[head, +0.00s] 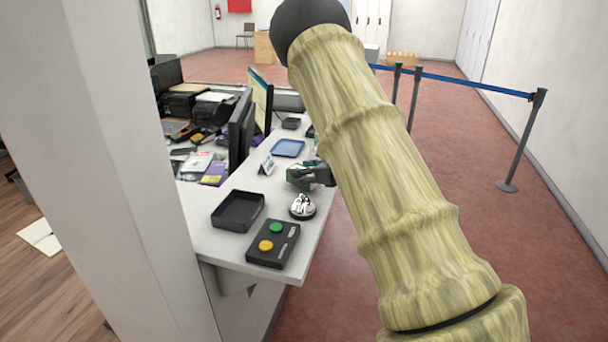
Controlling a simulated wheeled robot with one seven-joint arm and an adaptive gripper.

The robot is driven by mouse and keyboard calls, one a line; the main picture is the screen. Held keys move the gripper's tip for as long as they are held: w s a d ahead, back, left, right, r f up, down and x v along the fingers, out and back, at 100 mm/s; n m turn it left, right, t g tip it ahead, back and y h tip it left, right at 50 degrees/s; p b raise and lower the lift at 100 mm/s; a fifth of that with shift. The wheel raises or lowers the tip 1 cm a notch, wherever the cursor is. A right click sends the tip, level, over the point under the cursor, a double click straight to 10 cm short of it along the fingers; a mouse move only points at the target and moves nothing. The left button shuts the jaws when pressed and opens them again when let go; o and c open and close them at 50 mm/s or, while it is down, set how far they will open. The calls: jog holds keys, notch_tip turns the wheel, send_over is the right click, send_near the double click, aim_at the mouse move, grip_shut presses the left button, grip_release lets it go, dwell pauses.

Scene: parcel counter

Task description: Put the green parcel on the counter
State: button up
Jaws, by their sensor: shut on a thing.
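The white counter (222,248) runs away from me left of centre. My gripper (311,176) is small in the head view, over the right edge of the counter beyond the bell. It is shut on a small greenish thing, which looks like the green parcel (297,176). My fingers and arm hide part of it. I cannot tell whether the parcel touches the counter top or hangs just above it.
On the counter are a black tray (237,196), a button box (260,257), a silver bell (302,207), a small sign (267,165) and a blue tray (288,148). Monitors (241,130) stand on the left. A wall (120,150) stands close at left; a belt barrier (525,140) at right.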

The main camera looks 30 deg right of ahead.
jog(key=shift+d+f, duration=0.1)
jog(key=shift+f, duration=0.65)
jog(key=shift+r, duration=0.1)
jog(key=o, duration=1.1)
jog(key=shift+o, duration=0.2)
